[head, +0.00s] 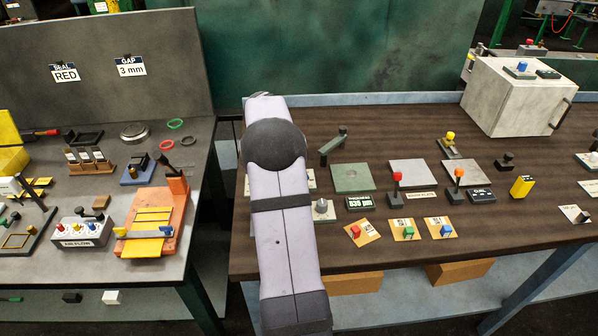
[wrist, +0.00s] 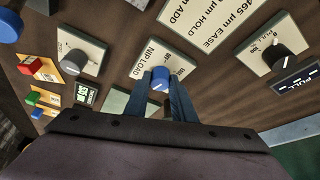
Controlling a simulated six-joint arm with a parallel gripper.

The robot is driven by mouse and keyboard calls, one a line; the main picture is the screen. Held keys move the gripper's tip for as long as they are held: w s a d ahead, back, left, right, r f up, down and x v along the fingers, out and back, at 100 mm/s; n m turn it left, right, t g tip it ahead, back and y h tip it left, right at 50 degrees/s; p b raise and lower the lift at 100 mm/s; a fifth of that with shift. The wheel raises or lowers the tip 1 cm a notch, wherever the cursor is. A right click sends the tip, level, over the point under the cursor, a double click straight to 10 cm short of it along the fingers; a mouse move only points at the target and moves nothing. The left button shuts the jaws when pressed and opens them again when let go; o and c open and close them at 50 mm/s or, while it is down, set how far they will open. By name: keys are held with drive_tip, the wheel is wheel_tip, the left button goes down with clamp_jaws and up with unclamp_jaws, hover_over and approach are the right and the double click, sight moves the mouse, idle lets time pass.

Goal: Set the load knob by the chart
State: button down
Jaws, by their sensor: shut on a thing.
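The load knob (wrist: 160,80) is blue with a white mark, on a cream plate (wrist: 146,58) lettered NIP LOAD, in the wrist view. My gripper (wrist: 165,90) is shut on the knob, one finger on each side. The fingers cover part of the plate's scale. The chart (wrist: 215,25) is a cream card beyond the plate, with lines reading EASE, HOLD and ADD; its top is cut off. A thickness display (head: 360,202) with green digits stands right of my arm in the head view; its last digits are hard to read. My arm hides knob and gripper there.
A grey knob (wrist: 72,62) stands left of the load knob, and a black knob (wrist: 285,58) on a plate marked PULL stands right. Red, green and blue buttons sit on tan plates (head: 404,229) near the front edge. A white cabinet (head: 515,97) stands at the back right.

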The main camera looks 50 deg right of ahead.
idle(0.5)
drive_tip(key=c, duration=1.5)
unclamp_jaws()
drive_tip(key=shift+b+v, duration=0.6)
drive_tip(key=shift+v, duration=3.1)
